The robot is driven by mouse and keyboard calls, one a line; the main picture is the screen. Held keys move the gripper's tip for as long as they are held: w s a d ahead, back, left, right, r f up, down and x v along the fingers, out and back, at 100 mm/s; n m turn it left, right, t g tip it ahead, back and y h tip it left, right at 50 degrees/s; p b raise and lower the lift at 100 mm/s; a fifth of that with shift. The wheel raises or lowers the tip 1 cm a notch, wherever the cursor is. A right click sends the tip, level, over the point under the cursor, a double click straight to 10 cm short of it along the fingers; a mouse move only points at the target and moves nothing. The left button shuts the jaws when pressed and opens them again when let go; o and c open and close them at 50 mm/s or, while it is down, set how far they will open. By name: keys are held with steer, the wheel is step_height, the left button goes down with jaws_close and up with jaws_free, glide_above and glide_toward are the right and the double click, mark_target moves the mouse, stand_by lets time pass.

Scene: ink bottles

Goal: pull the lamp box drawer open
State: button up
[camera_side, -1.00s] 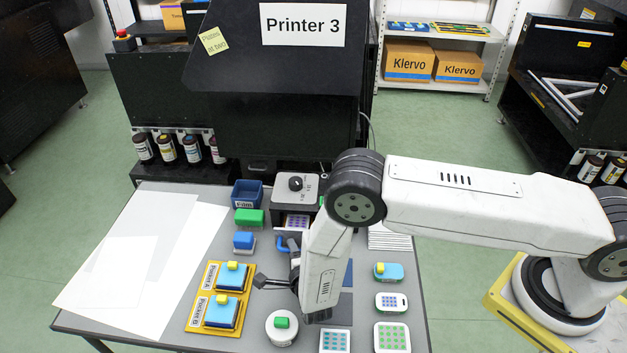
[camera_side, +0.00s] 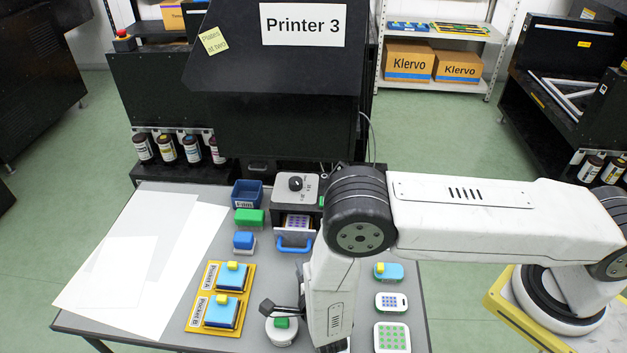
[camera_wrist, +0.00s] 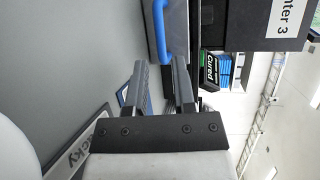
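The lamp box (camera_side: 283,192) is a grey box with a black dial, standing at the back of the table under the printer. Its drawer (camera_side: 279,234) is out at the front, and a plate with purple dots (camera_side: 298,221) shows inside it. The blue drawer handle (camera_side: 295,247) is in plain view in the side view. In the wrist view, my gripper (camera_wrist: 157,68) has its two fingers apart with nothing between them. The blue handle (camera_wrist: 163,30) lies beyond the fingertips, apart from them.
Left of the drawer are a blue bin (camera_side: 247,193), a green block (camera_side: 249,217) and a blue block (camera_side: 244,240). A yellow two-pocket tray (camera_side: 189,326) and a white round pot (camera_side: 281,334) are nearer the front. White sheets (camera_side: 135,262) cover the left side.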

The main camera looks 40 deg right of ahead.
jaws_close()
step_height(320, 180, up, 14)
steer(key=w+a+f+n+g+y, duration=0.3)
steer(key=w+a+n+g+y, duration=0.2)
steer(key=a+n+g+y, duration=0.5)
steer(key=w+d+r+n+g+h, duration=0.1)
steer(key=d+r+n+h, duration=0.15)
steer(key=d, duration=0.25)
steer(key=w+d+r+n+g+h, duration=0.1)
steer(key=d+n+h, duration=0.1)
steer(key=d+h, duration=0.3)
steer(key=shift+y, duration=0.35)
steer(key=shift+s+x, duration=0.25)
steer(key=shift+x, duration=1)
steer(key=shift+s+x, duration=0.25)
steer(key=shift+x, duration=1)
